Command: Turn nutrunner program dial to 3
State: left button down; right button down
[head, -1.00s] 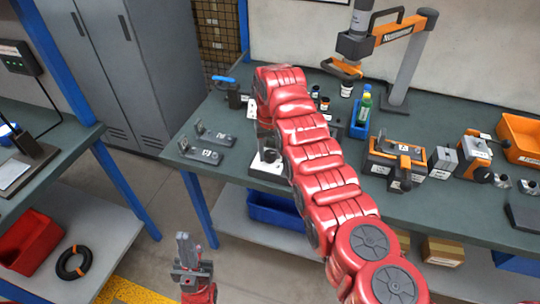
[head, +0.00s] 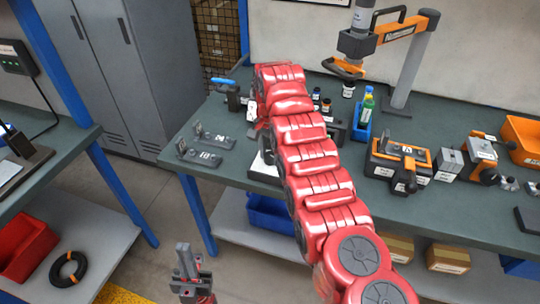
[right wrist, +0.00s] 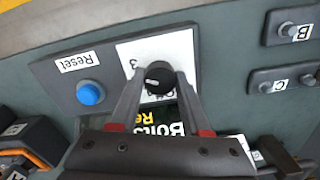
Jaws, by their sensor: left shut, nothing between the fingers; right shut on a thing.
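The program dial (right wrist: 158,77) is a small black knob with a white mark, on a white plate (right wrist: 172,48) in the right wrist view. A "3" is printed on the plate to the left of the knob; other lettering is partly covered by a finger. My right gripper (right wrist: 160,84) is shut on the dial, one fingertip on each side. In the head view my red right arm hides the dial and most of this gripper. My left gripper (head: 184,248) is shut and empty, low over the floor in front of the bench.
A blue Reset button (right wrist: 90,92) is left of the dial, and a dark screen with "Bolts" text is partly hidden below it. Blocks marked B (right wrist: 292,28) and C (right wrist: 284,78) lie to the right. An orange-armed stand (head: 404,62) rises behind on the green bench.

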jog(key=shift+m, duration=0.5)
jog(key=shift+c, duration=1.8)
grip_release()
jog(key=shift+r, duration=0.1)
